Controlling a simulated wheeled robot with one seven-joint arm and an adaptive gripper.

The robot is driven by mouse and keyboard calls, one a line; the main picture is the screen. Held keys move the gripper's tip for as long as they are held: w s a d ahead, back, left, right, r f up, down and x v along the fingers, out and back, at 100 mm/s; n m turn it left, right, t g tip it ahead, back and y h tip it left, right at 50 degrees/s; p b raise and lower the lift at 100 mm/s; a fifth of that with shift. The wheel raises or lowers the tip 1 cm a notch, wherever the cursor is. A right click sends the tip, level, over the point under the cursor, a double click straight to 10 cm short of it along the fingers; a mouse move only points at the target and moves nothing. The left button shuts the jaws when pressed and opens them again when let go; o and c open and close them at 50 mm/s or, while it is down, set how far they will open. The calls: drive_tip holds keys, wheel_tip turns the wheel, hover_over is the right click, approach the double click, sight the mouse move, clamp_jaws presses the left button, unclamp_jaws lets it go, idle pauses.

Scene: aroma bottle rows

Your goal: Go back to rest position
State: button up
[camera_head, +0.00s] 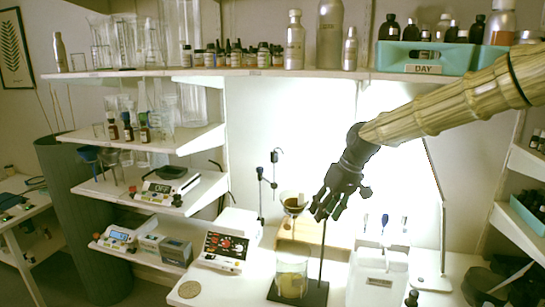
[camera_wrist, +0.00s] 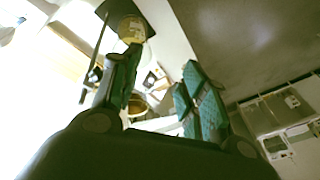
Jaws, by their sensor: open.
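My gripper (camera_head: 338,205) is in the air above the white worktable (camera_head: 225,285), at the end of my arm, which comes in from the upper right. In the wrist view its two teal-padded fingers (camera_wrist: 158,95) are apart, with nothing held between them. In the head view it overlaps a thin dark stand rod (camera_head: 323,250). A glass beaker with yellowish contents (camera_head: 291,278) stands on the dark stand base below and to the left of it. A yellowish vessel also shows in the wrist view (camera_wrist: 131,30), beyond the left finger.
A long shelf (camera_head: 250,73) above holds several bottles and a teal tray (camera_head: 425,58) marked DAY. A white device with a red-dotted panel (camera_head: 228,246) stands left on the table. A funnel (camera_head: 293,203) hangs near my gripper. A white box (camera_head: 378,280) stands to its lower right.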

drive_tip(key=s+a+f+m, duration=0.1)
drive_tip(key=s+f, duration=0.4)
drive_tip(key=f, duration=0.7)
drive_tip(key=s+f+m+g+b, duration=0.1)
drive_tip(key=s+f, duration=0.4)
drive_tip(key=f, duration=0.7)
drive_tip(key=s+a+f+m, duration=0.1)
drive_tip(key=s+f, duration=0.5)
drive_tip(key=f, duration=0.6)
drive_tip(key=s+d+f+h, duration=0.1)
drive_tip(key=s+d+f, duration=0.2)
drive_tip(key=s, duration=0.7)
drive_tip(key=s+d+f+m+h+b, duration=0.1)
drive_tip(key=s+d+f, duration=0.2)
drive_tip(key=s+f, duration=0.5)
drive_tip(key=s+d+f+m+h, duration=0.1)
drive_tip(key=s+d+f, duration=0.2)
drive_tip(key=s, duration=0.9)
wheel_tip(320, 180, down, 3)
drive_tip(key=shift+d+f+g, duration=0.15)
drive_tip(key=shift+d+g, duration=0.1)
drive_tip(key=shift+g, duration=0.15)
drive_tip(key=shift+s, duration=0.1)
